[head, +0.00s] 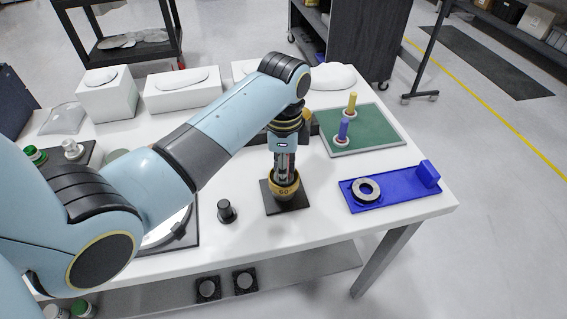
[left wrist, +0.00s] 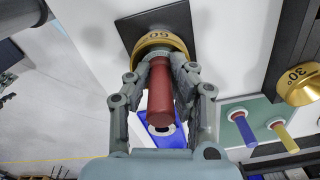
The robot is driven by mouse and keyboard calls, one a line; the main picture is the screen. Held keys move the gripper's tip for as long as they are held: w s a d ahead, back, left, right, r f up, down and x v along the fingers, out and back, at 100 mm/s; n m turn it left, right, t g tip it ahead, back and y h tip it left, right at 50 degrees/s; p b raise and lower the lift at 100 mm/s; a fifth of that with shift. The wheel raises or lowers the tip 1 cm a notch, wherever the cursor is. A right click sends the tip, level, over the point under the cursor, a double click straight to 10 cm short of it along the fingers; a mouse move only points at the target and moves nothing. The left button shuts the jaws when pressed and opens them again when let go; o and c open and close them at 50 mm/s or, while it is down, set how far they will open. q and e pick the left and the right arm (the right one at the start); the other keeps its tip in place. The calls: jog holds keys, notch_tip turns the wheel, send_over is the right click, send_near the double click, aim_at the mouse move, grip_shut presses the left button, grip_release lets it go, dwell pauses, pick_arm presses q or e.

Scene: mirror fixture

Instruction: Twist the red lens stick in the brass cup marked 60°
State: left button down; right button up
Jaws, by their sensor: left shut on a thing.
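The brass cup marked 60 (head: 284,191) stands on a black square base (head: 271,205) near the table's front. It also shows in the left wrist view (left wrist: 158,40). The red lens stick (left wrist: 160,92) stands in this cup, its lower end hidden inside the rim. My left gripper (head: 283,178) is directly above the cup, with its fingers shut on the stick from both sides (left wrist: 160,68). In the head view the fingers mostly hide the stick. My right gripper is not in view.
A green mat (head: 375,140) with a blue stick (head: 342,130) and a yellow stick (head: 351,103) lies behind right. A blue tray (head: 385,197) with a grey ring is at right. A small black knob (head: 226,211) stands left of the cup. Another brass cup marked 30 (left wrist: 302,86) shows in the wrist view.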

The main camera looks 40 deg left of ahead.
pick_arm(q)
jog(key=shift+f+n, duration=0.1)
jog(key=shift+n, duration=0.2)
jog(key=shift+r, duration=3.55)
jog(key=shift+f, duration=0.1)
jog(key=shift+f+b, duration=0.85)
jog(key=shift+f, duration=1.65)
jog(key=shift+f, duration=0.9)
